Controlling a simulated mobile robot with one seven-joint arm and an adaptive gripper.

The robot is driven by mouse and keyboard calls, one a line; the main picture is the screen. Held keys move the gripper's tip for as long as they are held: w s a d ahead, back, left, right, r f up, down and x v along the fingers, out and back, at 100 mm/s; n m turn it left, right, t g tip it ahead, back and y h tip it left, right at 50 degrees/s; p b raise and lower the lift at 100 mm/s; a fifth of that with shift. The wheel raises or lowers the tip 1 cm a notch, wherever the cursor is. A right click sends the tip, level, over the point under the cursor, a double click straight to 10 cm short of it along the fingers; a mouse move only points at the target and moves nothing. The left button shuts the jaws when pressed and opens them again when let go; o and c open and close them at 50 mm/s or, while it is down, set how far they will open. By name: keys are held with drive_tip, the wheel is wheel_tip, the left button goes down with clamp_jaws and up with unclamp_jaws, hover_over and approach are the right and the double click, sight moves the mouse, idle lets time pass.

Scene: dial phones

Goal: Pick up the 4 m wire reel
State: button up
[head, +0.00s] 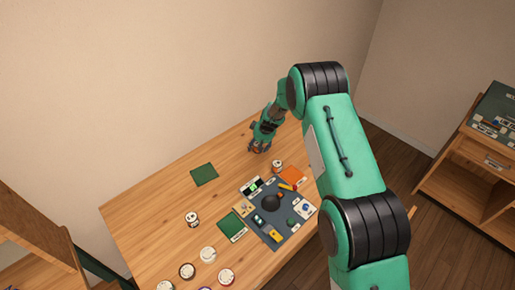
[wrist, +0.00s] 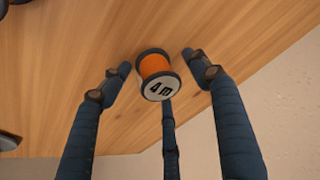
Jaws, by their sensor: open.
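The 4 m wire reel (wrist: 155,66) shows in the wrist view as an orange spool with dark flanges and a pale end marked "4 m". It lies between the spread fingers of my gripper (wrist: 158,78), with visible gaps to the left and right fingers. A third finger is below it in the picture, and I cannot tell whether it touches the reel. My gripper is open. In the head view my gripper (head: 259,147) is low over the far part of the wooden table, and the reel there is mostly hidden by it.
A white-labelled reel (head: 277,166) stands near my gripper. A wall borders the table's far side.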

sight(258, 144)
drive_tip(key=c, duration=1.2)
drive_tip(key=shift+r+p, duration=0.3)
drive_tip(key=shift+r, duration=4.7)
